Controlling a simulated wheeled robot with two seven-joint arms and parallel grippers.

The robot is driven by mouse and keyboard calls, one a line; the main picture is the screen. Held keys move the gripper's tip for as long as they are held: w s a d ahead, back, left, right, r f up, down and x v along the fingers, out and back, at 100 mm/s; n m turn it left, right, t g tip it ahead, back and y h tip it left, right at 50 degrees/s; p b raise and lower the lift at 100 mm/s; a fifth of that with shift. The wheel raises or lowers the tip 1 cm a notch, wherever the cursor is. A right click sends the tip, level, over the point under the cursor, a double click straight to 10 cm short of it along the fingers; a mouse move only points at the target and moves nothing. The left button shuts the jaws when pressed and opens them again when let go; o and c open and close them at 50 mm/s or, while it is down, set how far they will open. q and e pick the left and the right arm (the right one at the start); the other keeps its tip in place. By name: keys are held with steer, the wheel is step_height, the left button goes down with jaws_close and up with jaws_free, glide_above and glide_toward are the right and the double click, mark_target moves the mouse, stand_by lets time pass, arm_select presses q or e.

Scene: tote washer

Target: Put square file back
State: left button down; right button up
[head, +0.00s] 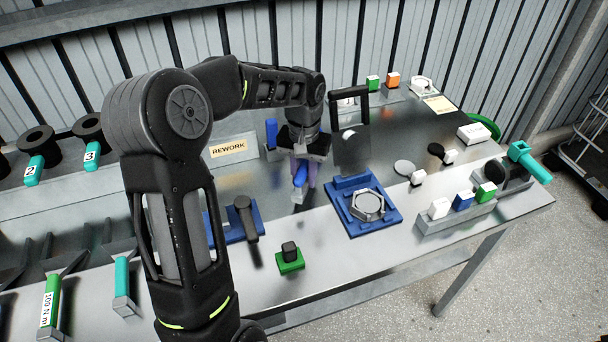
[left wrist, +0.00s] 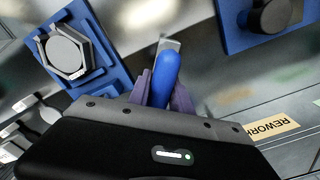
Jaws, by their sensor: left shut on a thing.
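My left gripper (head: 304,168) is over the middle of the steel bench, pointing down. Its purple fingers are shut on a blue-handled tool (head: 300,177), apparently the square file. In the left wrist view the blue handle (left wrist: 165,78) sits between the fingers (left wrist: 160,92), and a short grey metal end (left wrist: 170,45) sticks out beyond it. The file's faces are too small to make out. I cannot tell whether the metal end touches the bench. My right gripper is not in view.
A blue fixture (head: 391,216) with a hexagonal metal ring stands right of the gripper. A blue holder (head: 252,232) with a dark-handled thing lies left, near a green block (head: 290,263). The REWORK label (head: 228,148) is behind. A dark upright object (head: 351,152) stands close behind the gripper.

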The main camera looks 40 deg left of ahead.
arm_select(q)
steer(key=shift+f+b, duration=0.3)
steer(key=shift+f, duration=0.15)
steer(key=shift+f, duration=0.1)
steer(key=shift+f+b, duration=0.5)
steer(key=shift+f, duration=0.1)
steer(key=shift+f, duration=0.15)
stand_by(0.5)
steer(key=shift+f+b, duration=0.5)
steer(key=shift+f, duration=0.15)
stand_by(0.4)
steer(key=c, duration=1.1)
jaws_free()
steer(key=shift+o, duration=0.5)
